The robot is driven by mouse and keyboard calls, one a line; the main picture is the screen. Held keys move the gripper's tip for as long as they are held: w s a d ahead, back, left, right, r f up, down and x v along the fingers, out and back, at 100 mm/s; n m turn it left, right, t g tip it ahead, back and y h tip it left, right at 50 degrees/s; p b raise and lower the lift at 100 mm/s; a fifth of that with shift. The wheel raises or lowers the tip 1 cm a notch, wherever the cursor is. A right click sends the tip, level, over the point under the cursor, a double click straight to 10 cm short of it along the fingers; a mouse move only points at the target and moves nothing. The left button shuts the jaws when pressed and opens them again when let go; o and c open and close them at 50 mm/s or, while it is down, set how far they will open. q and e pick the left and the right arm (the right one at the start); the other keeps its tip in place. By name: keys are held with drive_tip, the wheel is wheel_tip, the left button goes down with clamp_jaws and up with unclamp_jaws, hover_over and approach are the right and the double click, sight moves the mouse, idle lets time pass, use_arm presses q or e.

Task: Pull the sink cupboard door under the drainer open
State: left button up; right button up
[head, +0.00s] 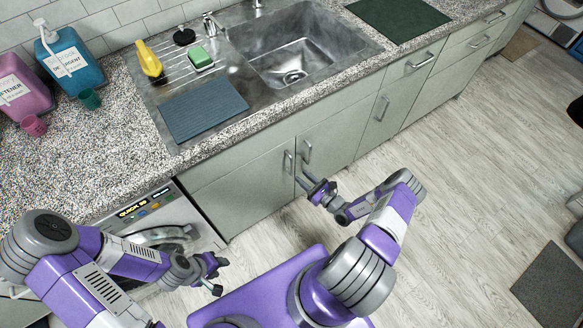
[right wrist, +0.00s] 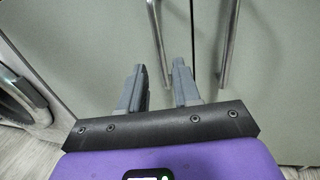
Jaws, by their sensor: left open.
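The sink cupboard door under the drainer (head: 240,188) is pale grey-green and looks shut. Its vertical metal bar handle (head: 288,162) is near its right edge; it also shows in the right wrist view (right wrist: 157,35). My right gripper (head: 313,184) is in front of the cupboard, open. In the right wrist view its two fingers (right wrist: 160,75) are apart, and the drainer door's handle shows between them; I cannot tell whether they reach around it. My left gripper (head: 217,274) is open and empty, low in front of the washing machine.
The neighbouring sink door (head: 335,135) has its own handle (head: 306,152) close to the right; it also shows in the right wrist view (right wrist: 229,40). A washing machine (head: 160,222) stands left of the cupboard. The counter overhangs above. The floor to the right (head: 450,190) is clear.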

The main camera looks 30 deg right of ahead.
sight(292, 167)
drive_tip(key=b+x, duration=0.1)
drive_tip(key=x, duration=0.6)
drive_tip(key=shift+w, duration=0.2)
clamp_jaws()
